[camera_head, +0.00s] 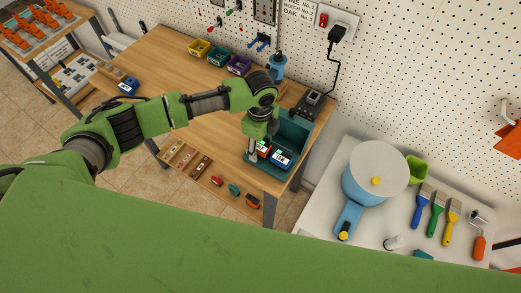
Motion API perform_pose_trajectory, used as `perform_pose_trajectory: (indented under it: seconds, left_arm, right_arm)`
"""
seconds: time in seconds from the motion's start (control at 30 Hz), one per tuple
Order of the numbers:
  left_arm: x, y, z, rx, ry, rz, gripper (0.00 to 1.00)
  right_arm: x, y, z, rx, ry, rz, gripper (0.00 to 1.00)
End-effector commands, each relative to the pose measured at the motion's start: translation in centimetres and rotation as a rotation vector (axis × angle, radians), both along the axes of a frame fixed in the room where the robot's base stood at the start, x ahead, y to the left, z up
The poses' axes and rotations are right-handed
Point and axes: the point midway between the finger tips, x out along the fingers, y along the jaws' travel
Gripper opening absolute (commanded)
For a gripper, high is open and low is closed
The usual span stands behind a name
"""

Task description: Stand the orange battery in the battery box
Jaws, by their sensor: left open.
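The battery box (297,131) is a teal open bin at the right end of the wooden workbench. The orange battery (264,150) shows in the front part of the box, beside a blue battery (281,159). My gripper partly covers the orange battery, so I cannot tell whether it stands fully upright or touches the box floor. My left gripper (252,157) points down at the left side of the orange battery, with its jaws open. Whether a finger touches the battery is too small to tell. My right gripper is out of view.
A charger (312,99) with a cord stands behind the box. Small coloured bins (219,57) line the bench's back. A blue battery-like item (128,86) lies at the left. The bench middle is clear.

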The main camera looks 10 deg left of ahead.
Motion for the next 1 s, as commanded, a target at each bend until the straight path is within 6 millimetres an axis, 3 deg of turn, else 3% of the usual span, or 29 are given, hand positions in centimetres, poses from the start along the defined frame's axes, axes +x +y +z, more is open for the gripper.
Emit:
perform_pose_trajectory:
  seconds: [0.23,0.7,1.0]
  left_arm:
    - [0.1,0.0,1.0,0.000,-0.001,0.000,0.50]
    - [0.1,0.0,10.1,-0.001,-0.002,-0.001,0.50]
    - [0.1,0.0,12.0,0.000,0.000,0.001,0.50]
  right_arm:
    - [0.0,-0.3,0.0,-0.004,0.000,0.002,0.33]
    - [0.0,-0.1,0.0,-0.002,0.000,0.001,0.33]
    - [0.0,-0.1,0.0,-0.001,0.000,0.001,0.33]
